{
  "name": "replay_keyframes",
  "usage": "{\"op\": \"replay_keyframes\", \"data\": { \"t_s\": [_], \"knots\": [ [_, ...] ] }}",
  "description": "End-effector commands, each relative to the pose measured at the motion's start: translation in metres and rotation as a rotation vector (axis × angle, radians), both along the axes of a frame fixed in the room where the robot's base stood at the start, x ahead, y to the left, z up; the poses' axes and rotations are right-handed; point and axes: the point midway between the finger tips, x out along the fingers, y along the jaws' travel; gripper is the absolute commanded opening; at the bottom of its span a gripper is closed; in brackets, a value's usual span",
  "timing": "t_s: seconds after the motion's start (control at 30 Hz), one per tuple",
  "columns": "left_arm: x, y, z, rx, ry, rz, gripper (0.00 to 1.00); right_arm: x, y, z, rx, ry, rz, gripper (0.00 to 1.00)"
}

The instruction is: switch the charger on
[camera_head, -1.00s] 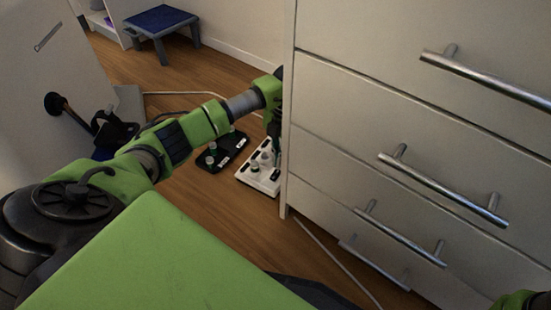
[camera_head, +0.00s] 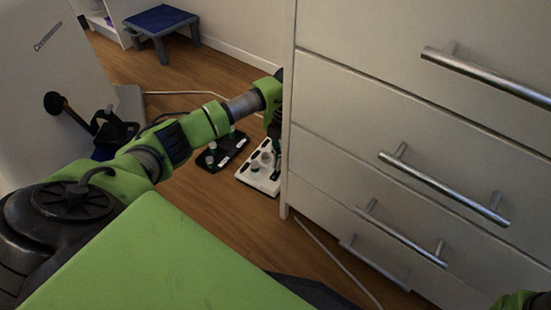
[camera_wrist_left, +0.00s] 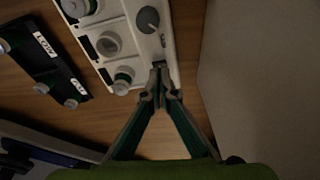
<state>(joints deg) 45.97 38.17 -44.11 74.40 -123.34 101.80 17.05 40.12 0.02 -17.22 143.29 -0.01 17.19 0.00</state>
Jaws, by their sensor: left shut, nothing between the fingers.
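A white unit (camera_head: 259,176) with round sockets and knobs, which looks like the charger, lies on the floor beside the drawer cabinet. In the left wrist view the white unit (camera_wrist_left: 122,22) shows a grey round knob (camera_wrist_left: 148,20), pale round sockets, and a small dark part at its near right end. My left gripper (camera_wrist_left: 160,84) is shut and empty. Its fingertips are at that end and partly cover the dark part; whether they touch it I cannot tell. In the head view my left gripper (camera_head: 277,146) is partly hidden behind its own arm. My right gripper is out of view.
A black unit (camera_head: 222,153) with knobs and labels lies left of the white one. The drawer cabinet (camera_head: 390,120) stands close on the right. A cable (camera_head: 335,262) runs along its foot. A blue-topped stool (camera_head: 160,19) stands at the back.

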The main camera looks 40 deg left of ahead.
Motion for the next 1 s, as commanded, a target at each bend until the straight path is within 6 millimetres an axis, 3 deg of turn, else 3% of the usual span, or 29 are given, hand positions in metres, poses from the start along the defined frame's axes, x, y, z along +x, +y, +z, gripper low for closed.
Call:
{"op": "replay_keyframes", "data": {
  "t_s": [1.0],
  "knots": [
    [0.0001, -0.0001, -0.0076, 0.0, 0.0, 0.0, 0.0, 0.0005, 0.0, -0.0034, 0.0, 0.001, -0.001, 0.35]
  ]
}}
